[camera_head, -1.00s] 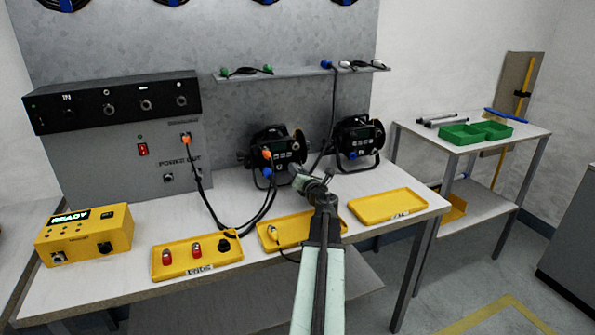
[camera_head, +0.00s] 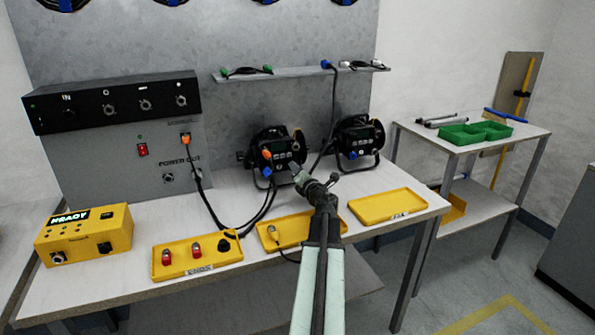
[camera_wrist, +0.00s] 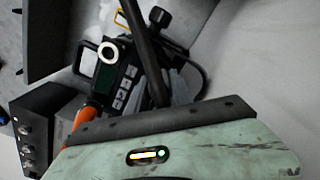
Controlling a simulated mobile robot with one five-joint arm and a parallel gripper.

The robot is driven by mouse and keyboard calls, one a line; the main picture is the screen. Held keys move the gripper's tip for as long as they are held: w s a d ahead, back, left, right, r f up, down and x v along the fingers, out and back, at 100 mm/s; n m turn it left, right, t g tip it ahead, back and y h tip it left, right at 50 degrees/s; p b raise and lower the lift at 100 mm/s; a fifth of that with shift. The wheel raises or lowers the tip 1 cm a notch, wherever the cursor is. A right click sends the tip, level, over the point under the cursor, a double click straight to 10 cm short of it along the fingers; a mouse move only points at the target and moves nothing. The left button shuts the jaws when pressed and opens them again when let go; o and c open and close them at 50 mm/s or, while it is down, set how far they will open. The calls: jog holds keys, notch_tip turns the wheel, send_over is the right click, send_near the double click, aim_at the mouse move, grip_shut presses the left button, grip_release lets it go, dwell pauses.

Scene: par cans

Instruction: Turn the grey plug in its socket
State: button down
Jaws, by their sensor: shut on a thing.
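The left par can (camera_head: 278,152) stands on the bench, with its rear panel facing me and an orange plug (camera_head: 267,154) and a blue plug (camera_head: 267,172) in its left side. My gripper (camera_head: 298,171) is at the lower right of this panel, shut on the grey plug. The jaws hide most of the plug, and I cannot make out how far it is turned. In the wrist view, my green gripper body fills the bottom. The can's panel (camera_wrist: 118,92) and orange plug (camera_wrist: 84,116) show beyond it, with a pale ring (camera_wrist: 110,53) on the panel.
A second par can (camera_head: 358,142) stands close on the right. A black cable (camera_head: 333,100) hangs from the shelf between the cans. Yellow trays (camera_head: 388,207) lie along the bench front. A yellow tester box (camera_head: 84,235) is at the left.

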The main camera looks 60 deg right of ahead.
dwell(0.4)
jog(key=c, duration=1.1)
grip_release()
jog(key=shift+o, duration=0.2)
jog(key=shift+n, duration=0.3)
